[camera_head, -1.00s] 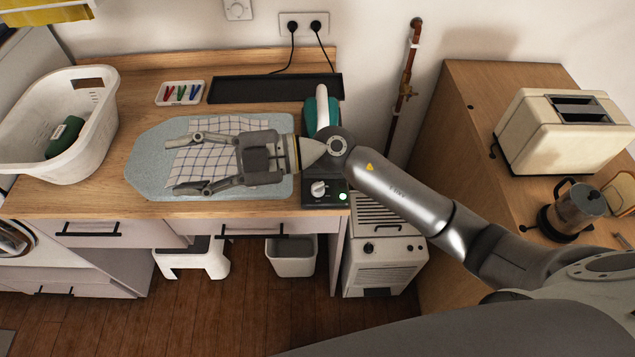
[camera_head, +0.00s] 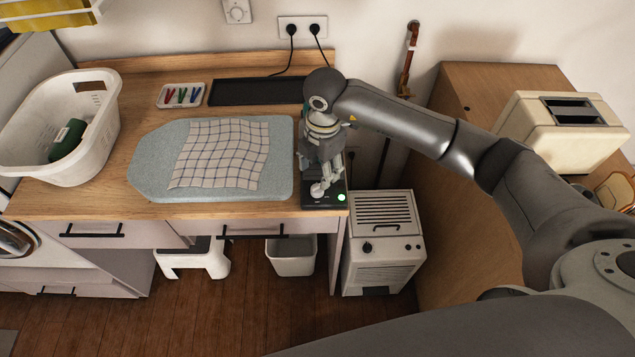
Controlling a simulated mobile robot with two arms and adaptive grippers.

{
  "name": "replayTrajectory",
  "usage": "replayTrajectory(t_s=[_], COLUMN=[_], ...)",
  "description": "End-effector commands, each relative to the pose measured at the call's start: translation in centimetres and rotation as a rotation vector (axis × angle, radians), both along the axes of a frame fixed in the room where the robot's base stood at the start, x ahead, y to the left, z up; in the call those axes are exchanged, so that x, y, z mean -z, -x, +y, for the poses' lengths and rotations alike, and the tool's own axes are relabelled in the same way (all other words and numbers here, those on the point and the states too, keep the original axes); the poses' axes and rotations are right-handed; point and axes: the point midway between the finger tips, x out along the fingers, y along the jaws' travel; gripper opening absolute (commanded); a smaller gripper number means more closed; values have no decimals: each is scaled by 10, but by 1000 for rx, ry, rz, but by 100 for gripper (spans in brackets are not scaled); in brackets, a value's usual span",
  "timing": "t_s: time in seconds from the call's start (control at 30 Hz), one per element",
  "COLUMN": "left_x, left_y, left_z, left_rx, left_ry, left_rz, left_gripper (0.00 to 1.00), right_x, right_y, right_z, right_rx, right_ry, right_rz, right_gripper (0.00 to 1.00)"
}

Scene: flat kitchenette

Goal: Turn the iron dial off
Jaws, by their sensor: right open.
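The black iron station (camera_head: 322,203) stands at the right end of the wooden counter. A green light (camera_head: 341,197) glows on its front. The white dial (camera_head: 317,189) shows only in part, on the front left of the station, at the tips of my right gripper. My right gripper (camera_head: 324,187) points down over the station and is open, with its fingers close around or beside the dial; I cannot tell whether they touch it. The iron is hidden behind my gripper and wrist. My left gripper is not in view.
A pale blue ironing mat (camera_head: 150,165) with a checked cloth (camera_head: 222,153) lies left of the station. A black tray (camera_head: 255,91), a dish of coloured pegs (camera_head: 181,95) and a white basket (camera_head: 60,125) are further off. A toaster (camera_head: 560,130) stands on the right cabinet.

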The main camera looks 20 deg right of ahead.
Motion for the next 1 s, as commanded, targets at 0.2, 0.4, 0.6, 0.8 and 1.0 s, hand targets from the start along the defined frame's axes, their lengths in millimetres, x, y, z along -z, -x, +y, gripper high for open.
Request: replayTrajectory(t_s=[0.2, 0.4, 0.6, 0.8, 1.0], left_x=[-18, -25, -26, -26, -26], left_y=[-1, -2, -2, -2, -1], left_z=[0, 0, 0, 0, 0], left_rx=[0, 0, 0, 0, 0], left_ry=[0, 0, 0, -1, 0], left_rz=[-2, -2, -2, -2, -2], left_gripper=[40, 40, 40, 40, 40], right_x=[40, 68, 79, 80, 79], right_y=[-1, -4, -4, -4, -4], right_z=[2, 3, 3, 3, 3], right_rx=[1, 0, -2, -2, -2], right_ry=[-2, -4, -4, -4, -4], right_rz=[5, 2, 1, 1, 0], right_gripper=[51, 51, 51, 51, 28])
